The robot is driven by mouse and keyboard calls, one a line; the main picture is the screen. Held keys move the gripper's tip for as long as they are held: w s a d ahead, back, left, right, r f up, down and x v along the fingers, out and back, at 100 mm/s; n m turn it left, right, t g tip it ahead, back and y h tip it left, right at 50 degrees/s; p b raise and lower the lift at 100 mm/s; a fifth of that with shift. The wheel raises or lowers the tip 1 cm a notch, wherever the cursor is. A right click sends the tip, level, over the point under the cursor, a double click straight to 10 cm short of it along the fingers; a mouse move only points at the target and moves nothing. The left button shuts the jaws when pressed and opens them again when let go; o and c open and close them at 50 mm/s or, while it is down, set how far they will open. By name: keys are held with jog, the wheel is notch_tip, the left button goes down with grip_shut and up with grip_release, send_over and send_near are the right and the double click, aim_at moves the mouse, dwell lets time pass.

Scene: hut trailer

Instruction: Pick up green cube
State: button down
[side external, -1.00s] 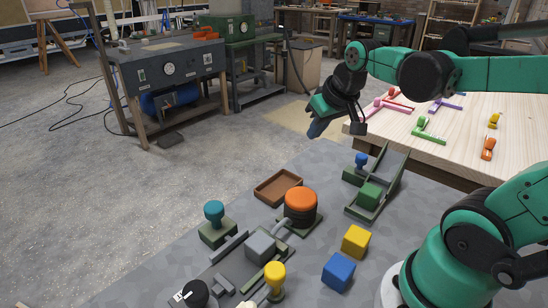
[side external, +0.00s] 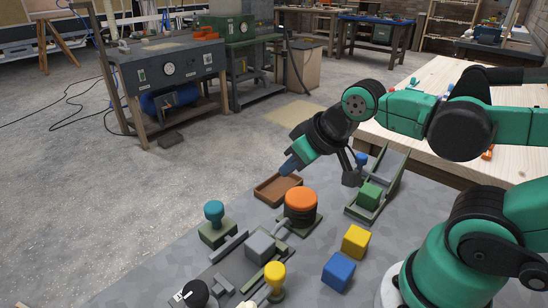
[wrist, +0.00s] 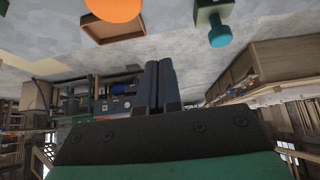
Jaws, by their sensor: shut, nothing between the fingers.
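The green cube (side external: 369,196) sits in the lower end of a green tray-like ramp fixture (side external: 390,180) on the grey table, in the side view. My gripper (side external: 289,166) is shut and empty, above and just behind the brown tray, to the left of the green cube and higher than it. In the wrist view its closed fingers (wrist: 160,85) point away from the table, and the green cube is not in that view.
An orange-topped round knob (side external: 300,206) and a brown tray (side external: 277,189) stand near my gripper. A teal knob (side external: 214,220), grey cube (side external: 260,246), yellow cube (side external: 356,241) and blue cube (side external: 339,271) are nearer. A blue-topped knob (side external: 361,160) stands at the ramp.

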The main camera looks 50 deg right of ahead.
jog(key=shift+c, duration=2.4)
grip_release()
jog(key=g, duration=0.7)
send_over(371, 190)
jog(key=f, duration=0.6)
jog(key=shift+w+a, duration=0.1)
jog(key=shift+w, duration=0.15)
jog(key=shift+s+f, duration=0.25)
jog(key=shift+f, duration=2.7)
